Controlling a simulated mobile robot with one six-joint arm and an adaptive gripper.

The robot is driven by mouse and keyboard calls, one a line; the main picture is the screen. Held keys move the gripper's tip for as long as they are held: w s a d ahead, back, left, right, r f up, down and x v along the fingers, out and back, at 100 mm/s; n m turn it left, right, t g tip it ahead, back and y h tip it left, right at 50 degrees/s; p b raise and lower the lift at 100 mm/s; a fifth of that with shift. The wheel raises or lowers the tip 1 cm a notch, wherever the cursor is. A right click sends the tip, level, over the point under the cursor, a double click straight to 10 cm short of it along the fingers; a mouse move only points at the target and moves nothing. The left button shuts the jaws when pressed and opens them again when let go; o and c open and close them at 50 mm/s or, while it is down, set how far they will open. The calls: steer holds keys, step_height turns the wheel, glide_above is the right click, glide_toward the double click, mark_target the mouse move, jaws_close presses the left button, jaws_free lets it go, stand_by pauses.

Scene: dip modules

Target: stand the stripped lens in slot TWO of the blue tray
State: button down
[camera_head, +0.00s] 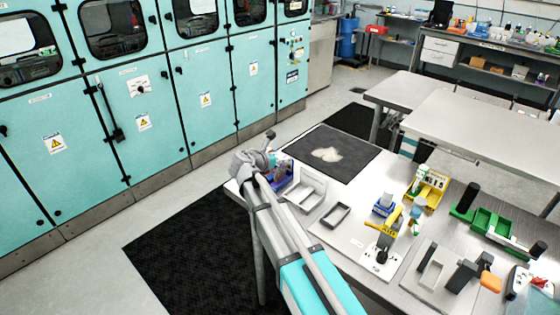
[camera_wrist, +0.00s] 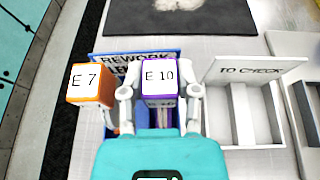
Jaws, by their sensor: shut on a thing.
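The blue tray (camera_wrist: 110,56), with a back panel lettered "REWORK" and a partly covered second line, lies below my gripper in the wrist view. My gripper (camera_wrist: 160,94) is shut on a purple module with a white "E 10" top (camera_wrist: 159,76), one finger on each side. An orange module marked "E 7" (camera_wrist: 90,84) stands at the tray's left side. I cannot tell which module is the stripped lens. The slot numbers and the held module's base are hidden. In the head view, my arm covers much of the blue tray (camera_head: 286,180).
A white "TO CHECK" tray (camera_wrist: 256,68) stands just right of the blue tray, its visible compartments empty. A grey open tray (camera_head: 335,215) lies further right. Yellow and green fixtures (camera_head: 428,188) stand along the bench. The table's left edge is close to the blue tray.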

steer(key=shift+f, duration=0.1)
steer(key=shift+c, duration=1.7)
jaws_free()
steer(key=shift+r, duration=0.2)
steer(key=p+v, duration=0.4)
steer(key=v, duration=0.8)
steer(key=shift+p, duration=0.35)
